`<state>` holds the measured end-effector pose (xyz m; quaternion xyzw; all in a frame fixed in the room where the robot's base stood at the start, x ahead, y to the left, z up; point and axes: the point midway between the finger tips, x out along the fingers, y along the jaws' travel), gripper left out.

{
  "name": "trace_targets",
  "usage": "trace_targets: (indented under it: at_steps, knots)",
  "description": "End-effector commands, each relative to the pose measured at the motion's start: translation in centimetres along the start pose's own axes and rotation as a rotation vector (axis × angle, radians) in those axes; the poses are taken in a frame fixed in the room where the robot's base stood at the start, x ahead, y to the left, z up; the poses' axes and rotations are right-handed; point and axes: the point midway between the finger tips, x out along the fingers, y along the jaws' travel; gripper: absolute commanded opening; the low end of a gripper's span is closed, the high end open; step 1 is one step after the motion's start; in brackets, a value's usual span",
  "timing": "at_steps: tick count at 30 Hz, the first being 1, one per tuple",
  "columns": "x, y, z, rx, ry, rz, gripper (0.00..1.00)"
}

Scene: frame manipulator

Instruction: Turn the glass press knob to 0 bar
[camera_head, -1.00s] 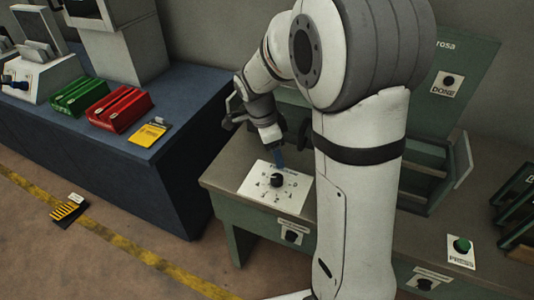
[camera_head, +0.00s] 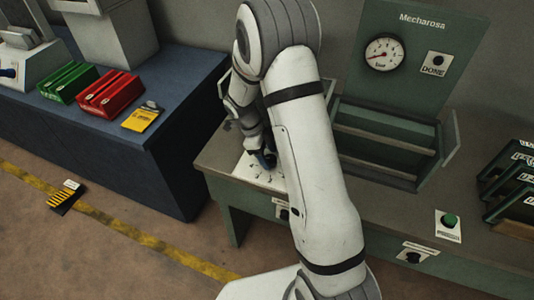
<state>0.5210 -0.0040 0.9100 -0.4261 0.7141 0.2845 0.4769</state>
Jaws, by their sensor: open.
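The white dial plate (camera_head: 247,172) with printed marks lies on the near left of the green press bench. The round pressure gauge (camera_head: 384,54) is on the green back panel marked Mecharosa. Its red needle points left, but the numbers are too small to read.
A green button (camera_head: 449,220) and a dark front knob (camera_head: 413,258) are to the right of my arm. A DONE button (camera_head: 437,61) is on the panel. Red (camera_head: 108,92) and green (camera_head: 68,82) boxes stand on the blue table.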

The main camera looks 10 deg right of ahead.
Motion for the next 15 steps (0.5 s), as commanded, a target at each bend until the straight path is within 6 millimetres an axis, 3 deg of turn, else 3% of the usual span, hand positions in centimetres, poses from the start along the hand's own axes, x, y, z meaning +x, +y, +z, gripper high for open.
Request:
trace_targets:
  at_steps: [10,15]
  knots:
    - [0.74,0.00,-0.06,0.000,-0.001,0.000,0.59]
    - [0.73,-0.01,-0.07,0.000,-0.001,0.000,0.46]
